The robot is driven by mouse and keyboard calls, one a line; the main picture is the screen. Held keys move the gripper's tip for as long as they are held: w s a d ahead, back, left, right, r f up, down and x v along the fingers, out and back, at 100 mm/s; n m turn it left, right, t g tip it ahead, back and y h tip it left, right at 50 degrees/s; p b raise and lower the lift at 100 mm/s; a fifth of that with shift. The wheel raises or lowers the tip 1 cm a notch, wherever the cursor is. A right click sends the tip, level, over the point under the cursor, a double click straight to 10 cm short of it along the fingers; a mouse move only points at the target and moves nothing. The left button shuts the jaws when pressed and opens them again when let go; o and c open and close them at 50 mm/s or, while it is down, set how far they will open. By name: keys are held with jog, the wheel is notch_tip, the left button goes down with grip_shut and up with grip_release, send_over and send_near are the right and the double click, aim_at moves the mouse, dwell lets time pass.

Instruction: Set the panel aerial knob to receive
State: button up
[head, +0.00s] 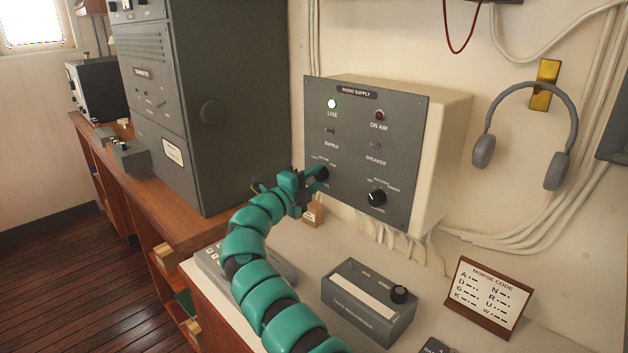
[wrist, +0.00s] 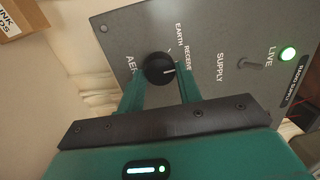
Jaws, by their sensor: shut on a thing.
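The grey radio supply panel (head: 352,128) is on the wall, and it also fills the upper part of the wrist view (wrist: 215,35). The black aerial knob (wrist: 158,68) is on the panel's lower left, partly hidden behind my gripper in the head view. My gripper (wrist: 160,82) is shut on the knob, a teal finger on either side. It also shows at the panel in the head view (head: 318,180). The knob's white line points right in the wrist view, near the RECEIVE label (wrist: 187,57). The EARTH label (wrist: 180,33) is above that. The right finger may hide another label.
A second black knob (head: 377,197) is to the right on the same panel. The LIVE lamp (head: 332,104) glows green and the ON AIR lamp (head: 379,115) is dark. Below are a small wooden box (head: 314,214), a tape recorder (head: 366,303) and a Morse code card (head: 489,297).

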jog(key=o, duration=1)
jog(key=b+v, duration=0.2)
jog(key=v, duration=1.5)
jog(key=shift+s+a, duration=0.1)
jog(key=shift+a, duration=0.05)
